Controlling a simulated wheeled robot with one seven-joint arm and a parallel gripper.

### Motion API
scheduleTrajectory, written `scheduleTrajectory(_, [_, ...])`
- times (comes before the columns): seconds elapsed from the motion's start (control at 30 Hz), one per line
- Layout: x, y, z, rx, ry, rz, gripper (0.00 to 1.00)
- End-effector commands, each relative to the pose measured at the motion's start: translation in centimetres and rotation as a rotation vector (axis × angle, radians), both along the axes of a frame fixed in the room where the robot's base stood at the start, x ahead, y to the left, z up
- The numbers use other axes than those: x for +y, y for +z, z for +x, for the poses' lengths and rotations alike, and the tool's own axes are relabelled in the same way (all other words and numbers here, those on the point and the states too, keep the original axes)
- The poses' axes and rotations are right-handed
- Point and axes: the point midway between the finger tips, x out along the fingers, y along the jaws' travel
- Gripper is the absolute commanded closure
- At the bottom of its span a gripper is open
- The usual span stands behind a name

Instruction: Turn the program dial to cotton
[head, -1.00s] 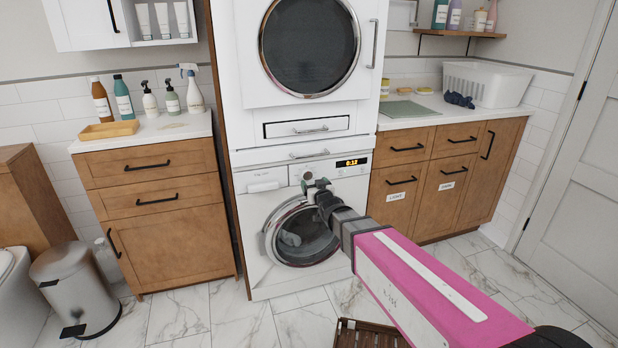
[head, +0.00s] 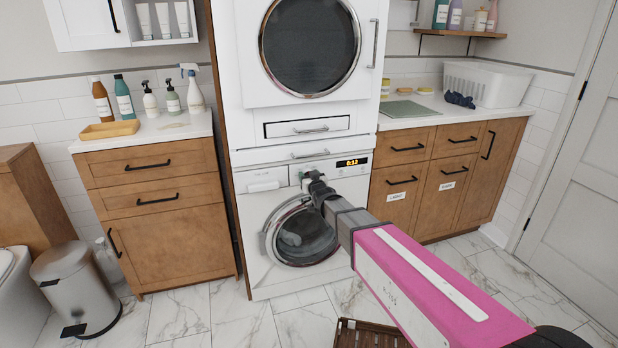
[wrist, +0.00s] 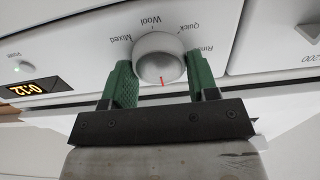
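The program dial (wrist: 160,58) is a round white knob on the front panel of the lower machine, the washer (head: 262,211). The wrist view shows the panel upside down. The dial's red mark points down in that picture, away from the printed words Mixed, Wool, Quick and Rinse above it. The word Cotton is not visible there. My gripper (wrist: 161,80) has a green finger on each side of the dial, close against it, and looks shut on it. In the head view my gripper (head: 307,176) is at the panel and largely covers the dial.
A lit display (head: 352,162) reads 0:12, right of the dial in the head view. The round washer door (head: 303,237) is just below my gripper. Wooden cabinets stand on both sides, and a slatted brown thing (head: 370,334) lies on the floor.

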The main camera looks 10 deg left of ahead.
Motion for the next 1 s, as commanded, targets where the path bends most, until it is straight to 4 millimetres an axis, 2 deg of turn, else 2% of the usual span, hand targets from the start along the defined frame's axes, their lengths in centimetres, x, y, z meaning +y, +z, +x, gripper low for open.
scheduleTrajectory(0.37, [-0.06,-0.01,0.00,0.052,0.000,0.085,0.70])
scheduleTrajectory(1.0, [-0.29,-0.12,0.13,0.315,0.000,0.513,0.70])
